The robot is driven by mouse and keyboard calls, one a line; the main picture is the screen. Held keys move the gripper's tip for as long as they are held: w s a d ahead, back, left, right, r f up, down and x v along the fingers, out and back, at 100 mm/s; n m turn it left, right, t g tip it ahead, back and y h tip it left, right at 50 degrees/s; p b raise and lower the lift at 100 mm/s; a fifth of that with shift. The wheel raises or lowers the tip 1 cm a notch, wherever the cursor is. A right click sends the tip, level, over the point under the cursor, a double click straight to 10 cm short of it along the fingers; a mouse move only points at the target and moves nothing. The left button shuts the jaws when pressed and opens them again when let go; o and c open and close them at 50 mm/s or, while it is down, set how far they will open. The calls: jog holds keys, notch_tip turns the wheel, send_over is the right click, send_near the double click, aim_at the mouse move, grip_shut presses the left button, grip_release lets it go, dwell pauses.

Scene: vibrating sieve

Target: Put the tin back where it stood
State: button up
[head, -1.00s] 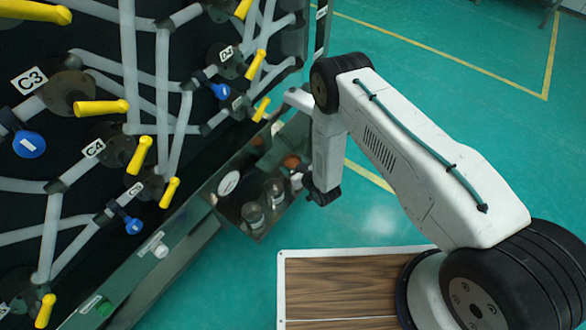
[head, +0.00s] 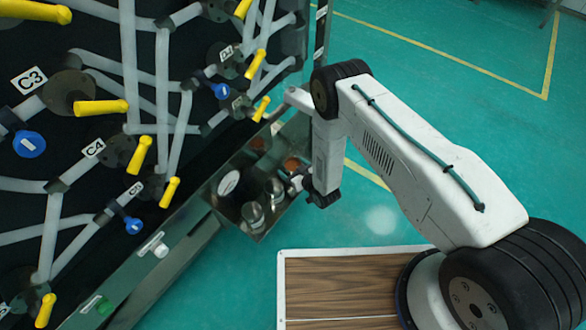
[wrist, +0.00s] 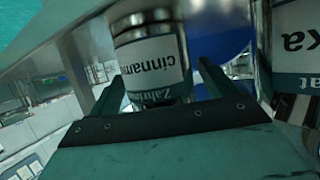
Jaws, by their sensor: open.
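In the wrist view a tin (wrist: 150,55) with a white label reading "cinnam…" stands between the two dark fingers of my gripper (wrist: 160,75). The fingers are apart, one on each side of it; I cannot tell whether either touches it. A second tin (wrist: 295,45), its label ending in "ka", is just right of the right finger. In the head view several tins, such as a silver-lidded tin (head: 252,214), stand in a metal tray (head: 262,235) along the panel's lower edge. My gripper (head: 297,185) is at the tray's right side, small and partly hidden by my wrist.
A dark panel with grey pipes, yellow handles (head: 102,107) and blue handles (head: 29,144) rises left of the tray. A white round thing (head: 228,183) is at the tray's left part. Green floor (head: 460,110) is free on the right.

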jog(key=v, duration=1.2)
jog(key=w+d+r+g+h, duration=0.1)
jog(key=w+d+r+h, duration=0.15)
jog(key=w+r, duration=1.1)
jog(key=s+d+r+m+g+h, duration=0.1)
jog(key=d+r+h, duration=0.15)
jog(key=r, duration=0.85)
jog(key=d+r+m+g+h, duration=0.1)
jog(key=d+r, duration=0.3)
jog(key=r, duration=0.6)
jog(key=s+d+r+m+g+h, duration=0.1)
jog(key=s+d+r, duration=0.15)
jog(key=r, duration=0.25)
jog(key=s+d+r+m+g, duration=0.1)
jog(key=s+d+r, duration=0.1)
jog(key=s+r, duration=0.3)
jog(key=s+d+r+m+g, duration=0.1)
jog(key=s+r, duration=0.4)
jog(key=s, duration=0.5)
jog(key=s+d+r+m+g, duration=0.1)
jog(key=s+r, duration=0.4)
jog(key=s, duration=0.5)
jog(key=s+d+r+g, duration=0.3)
jog(key=s+r, duration=0.2)
jog(key=s, duration=0.6)
jog(key=shift+d+r+m+h, duration=0.2)
jog(key=shift+r+m+h, duration=0.1)
jog(key=shift+m, duration=0.1)
